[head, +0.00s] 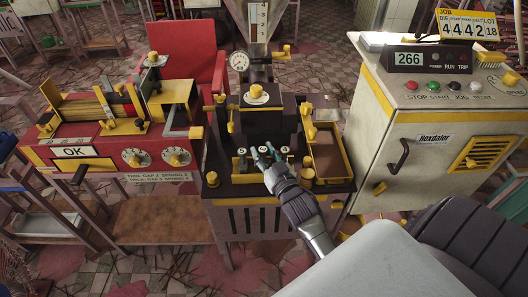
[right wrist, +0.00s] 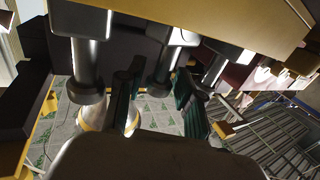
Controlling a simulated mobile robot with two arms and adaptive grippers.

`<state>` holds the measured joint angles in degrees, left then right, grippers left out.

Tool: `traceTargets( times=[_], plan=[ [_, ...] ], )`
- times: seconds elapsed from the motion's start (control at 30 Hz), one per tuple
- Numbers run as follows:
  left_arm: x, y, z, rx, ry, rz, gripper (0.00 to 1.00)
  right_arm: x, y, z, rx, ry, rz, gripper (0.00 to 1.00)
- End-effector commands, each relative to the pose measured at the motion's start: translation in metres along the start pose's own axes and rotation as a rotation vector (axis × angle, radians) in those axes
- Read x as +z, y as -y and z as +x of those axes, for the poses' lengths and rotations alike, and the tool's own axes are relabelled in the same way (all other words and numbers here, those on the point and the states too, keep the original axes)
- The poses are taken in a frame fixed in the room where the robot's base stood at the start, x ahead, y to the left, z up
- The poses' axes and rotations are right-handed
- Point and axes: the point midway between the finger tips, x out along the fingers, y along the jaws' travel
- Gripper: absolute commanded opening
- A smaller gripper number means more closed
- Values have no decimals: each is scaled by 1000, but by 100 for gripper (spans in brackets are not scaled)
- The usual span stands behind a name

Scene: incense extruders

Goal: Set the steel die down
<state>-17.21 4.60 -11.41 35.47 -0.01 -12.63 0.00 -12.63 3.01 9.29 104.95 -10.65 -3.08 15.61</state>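My right gripper (head: 266,158) reaches over the front deck of the black press (head: 218,190), at the middle of a row of small steel pieces. One steel piece (head: 242,152) stands left of it and another (head: 284,150) right of it. In the right wrist view the two fingers of the gripper (right wrist: 158,92) stand apart with a gap between them. A steel cylinder (right wrist: 163,58) shows at this gap, with no clear contact. Another steel cylinder (right wrist: 88,62) is to the left. Which piece is the steel die I cannot tell. My left gripper is out of view.
A brown-floored yellow tray (head: 328,155) lies right of the row. A red machine (head: 75,160) with an OK display stands left. A control cabinet (head: 418,130) reading 266 stands right. A dial gauge (head: 239,61) rises behind the press.

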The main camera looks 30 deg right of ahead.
Motion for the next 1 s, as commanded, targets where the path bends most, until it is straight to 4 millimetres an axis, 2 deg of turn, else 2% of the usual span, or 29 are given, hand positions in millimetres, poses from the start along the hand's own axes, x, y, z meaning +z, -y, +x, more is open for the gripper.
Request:
traceTargets(
  times=[0.17, 0.27, 0.5, 0.7, 0.83, 1.0],
  plan=[
    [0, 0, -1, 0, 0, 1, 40, -1, 0, -9, 0, 2, 0, 36],
    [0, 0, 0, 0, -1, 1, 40, -1, 0, -26, 0, 4, 1, 36],
    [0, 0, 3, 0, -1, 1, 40, 0, 0, -78, 1, 5, 1, 36],
    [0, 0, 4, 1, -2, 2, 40, -1, 0, -109, 1, 3, 0, 36],
    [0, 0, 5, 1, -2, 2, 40, -2, 0, -118, 0, 1, -1, 36],
    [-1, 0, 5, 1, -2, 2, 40, -3, 0, -120, 0, 0, -1, 36]
  ],
)
